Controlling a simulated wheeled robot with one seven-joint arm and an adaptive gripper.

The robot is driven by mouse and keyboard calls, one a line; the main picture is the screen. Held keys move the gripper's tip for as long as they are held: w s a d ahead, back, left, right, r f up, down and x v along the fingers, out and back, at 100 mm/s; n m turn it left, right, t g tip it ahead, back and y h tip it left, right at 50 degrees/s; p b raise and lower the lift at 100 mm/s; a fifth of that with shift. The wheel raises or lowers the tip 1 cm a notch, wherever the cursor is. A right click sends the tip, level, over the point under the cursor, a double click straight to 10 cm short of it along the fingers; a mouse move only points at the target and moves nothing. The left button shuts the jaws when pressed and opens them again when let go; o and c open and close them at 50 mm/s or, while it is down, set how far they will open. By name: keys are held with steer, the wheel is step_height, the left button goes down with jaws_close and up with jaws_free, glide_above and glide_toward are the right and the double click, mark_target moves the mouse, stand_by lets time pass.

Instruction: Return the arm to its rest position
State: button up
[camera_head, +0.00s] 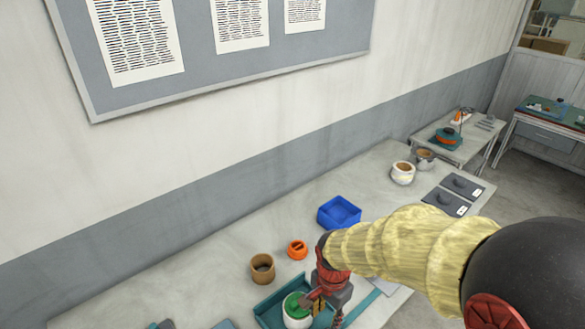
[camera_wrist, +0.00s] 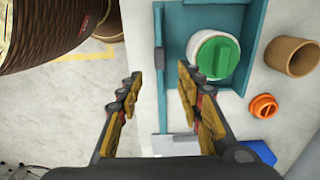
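My arm (camera_head: 405,245), in a yellowish sleeve, reaches from the right over the table in the head view. My gripper (camera_wrist: 160,78) is open in the wrist view, its two fingers well apart with nothing held between them. Past the fingertips are the table's edge and the teal tray's wall. In the head view my gripper (camera_head: 320,302) is low over the tray, beside a white jar with a green lid (camera_head: 297,306). The jar (camera_wrist: 216,57) stands in the tray beyond the right finger in the wrist view. I cannot tell whether the finger touches it.
The teal tray (camera_head: 262,307) lies near the table's front. A white pot (camera_head: 402,173) and dark plates (camera_head: 446,201) stand farther right. The wall runs behind the table.

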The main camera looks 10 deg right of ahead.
steer(key=s+d+r+n+t+b, duration=0.2)
steer(key=s+r+n+b, duration=0.1)
steer(key=s+r+n, duration=0.2)
steer(key=s+d+r+n+t+b, duration=0.3)
steer(key=s+r+n+b, duration=0.1)
steer(key=r, duration=0.6)
steer(key=shift+s+r+n+t, duration=0.3)
steer(key=shift+s+n, duration=0.4)
steer(key=shift+n, duration=0.4)
steer(key=shift+d, duration=0.1)
stand_by(0.8)
